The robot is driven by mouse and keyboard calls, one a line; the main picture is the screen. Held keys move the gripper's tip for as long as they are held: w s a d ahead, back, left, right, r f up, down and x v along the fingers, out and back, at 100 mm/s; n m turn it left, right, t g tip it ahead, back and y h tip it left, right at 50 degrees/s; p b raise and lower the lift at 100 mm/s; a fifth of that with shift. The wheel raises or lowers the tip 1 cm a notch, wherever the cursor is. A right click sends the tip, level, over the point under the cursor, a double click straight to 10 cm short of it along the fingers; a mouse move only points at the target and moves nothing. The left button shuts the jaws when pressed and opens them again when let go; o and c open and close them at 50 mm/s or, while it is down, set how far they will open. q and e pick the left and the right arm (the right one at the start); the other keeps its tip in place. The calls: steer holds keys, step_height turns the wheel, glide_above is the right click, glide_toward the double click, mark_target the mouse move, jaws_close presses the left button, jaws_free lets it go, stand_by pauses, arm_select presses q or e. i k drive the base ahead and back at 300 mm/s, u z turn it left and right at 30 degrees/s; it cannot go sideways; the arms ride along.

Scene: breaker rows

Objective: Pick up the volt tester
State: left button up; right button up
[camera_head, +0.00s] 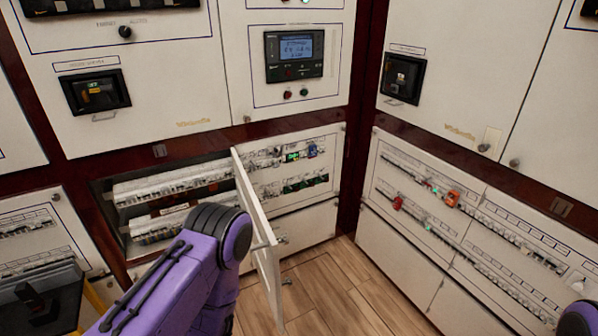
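I cannot make out a volt tester for certain. A dark object (38,299) with an upright part lies on a black surface (62,310) with a yellow edge at the lower left; it is too unclear to name. My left arm, purple with a dark joint, reaches in from the bottom left in front of an open cabinet door. Its gripper does not show; the arm or the door may hide it. Only a dark and purple bit of my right arm shows at the bottom right corner, and its gripper is out of frame.
The white door (258,235) stands swung out from the lower cabinet, beside my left arm. Breaker rows (172,187) show behind it. The right cabinet's rows carry an orange device (453,198) and a red one (397,203). The wooden floor (345,295) is clear in the middle.

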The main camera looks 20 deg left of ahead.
mark_target(24, 292)
steer(key=z, duration=0.3)
steer(key=i, duration=0.15)
steer(key=u, duration=3.05)
steer(key=i, duration=0.5)
steer(key=z, duration=0.1)
